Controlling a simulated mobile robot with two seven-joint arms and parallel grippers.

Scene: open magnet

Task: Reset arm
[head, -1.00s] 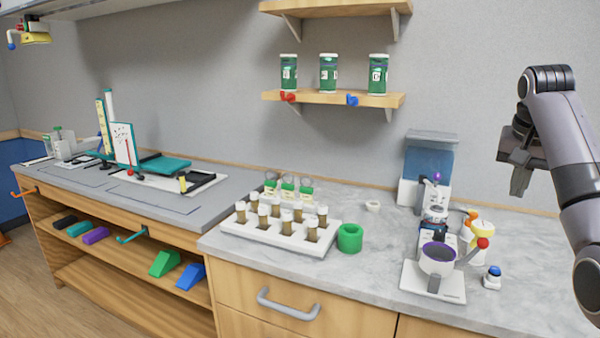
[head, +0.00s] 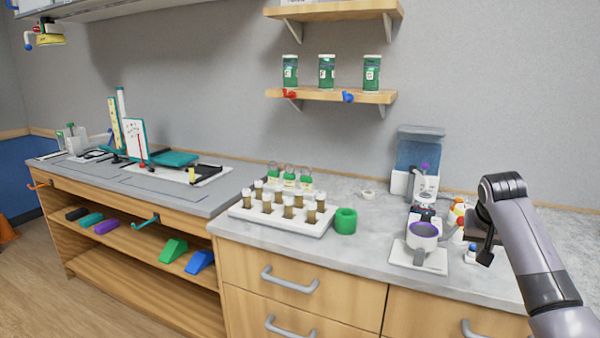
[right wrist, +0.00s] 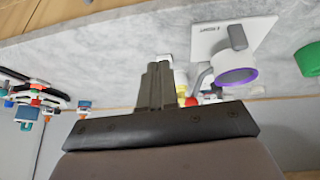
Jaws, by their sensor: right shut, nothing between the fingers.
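My right arm comes in from the right edge in the head view. My right gripper (head: 487,255) points down over the right part of the grey counter (head: 370,250), just right of the white device. In the right wrist view its dark fingers (right wrist: 155,88) are together with nothing between them. The white device with a blue tank (head: 417,165) and a purple-rimmed cup (head: 422,234) stands beside it. In the right wrist view the cup (right wrist: 237,78) shows right of the fingers. A small blue-topped item is partly hidden by the gripper. My left gripper is not in view.
A white rack (head: 250,215) with several tubes and a green cup (head: 345,221) stand left of the device. A wall shelf (head: 330,96) above holds three green canisters. A lower bench (head: 110,178) with a teal board is at left. The counter's front middle is clear.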

